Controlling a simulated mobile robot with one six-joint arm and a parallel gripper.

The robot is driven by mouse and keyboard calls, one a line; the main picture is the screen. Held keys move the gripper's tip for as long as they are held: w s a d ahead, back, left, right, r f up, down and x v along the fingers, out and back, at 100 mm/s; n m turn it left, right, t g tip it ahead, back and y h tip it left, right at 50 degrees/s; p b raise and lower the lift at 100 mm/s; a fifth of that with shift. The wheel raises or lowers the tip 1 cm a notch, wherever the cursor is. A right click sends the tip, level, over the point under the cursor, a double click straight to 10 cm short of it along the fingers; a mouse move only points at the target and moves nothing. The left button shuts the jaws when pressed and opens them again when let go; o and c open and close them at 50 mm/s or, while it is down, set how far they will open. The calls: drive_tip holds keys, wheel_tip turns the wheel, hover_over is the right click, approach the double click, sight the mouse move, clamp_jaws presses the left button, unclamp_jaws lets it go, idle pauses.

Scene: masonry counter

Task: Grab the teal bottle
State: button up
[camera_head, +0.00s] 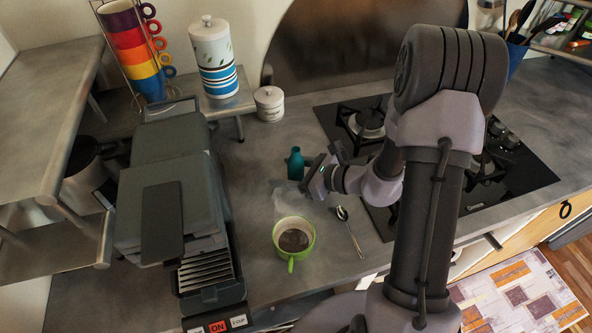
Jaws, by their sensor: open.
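The teal bottle (295,164) stands upright on the grey counter, between the coffee machine and the stove. My gripper (309,180) is just to the right of and slightly in front of the bottle, with its jaws pointing left toward it. The gripper is open. It looks very close to the bottle, but I cannot tell whether a finger touches it. The lower right edge of the bottle is near the gripper and may be partly hidden.
A green mug (279,253) with dark contents and a spoon (350,230) lie in front. The coffee machine (170,205) stands left. A white lidded jar (269,104) is behind, and the black stove (520,165) is right. Counter just behind the bottle is clear.

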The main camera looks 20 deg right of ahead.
clamp_jaws()
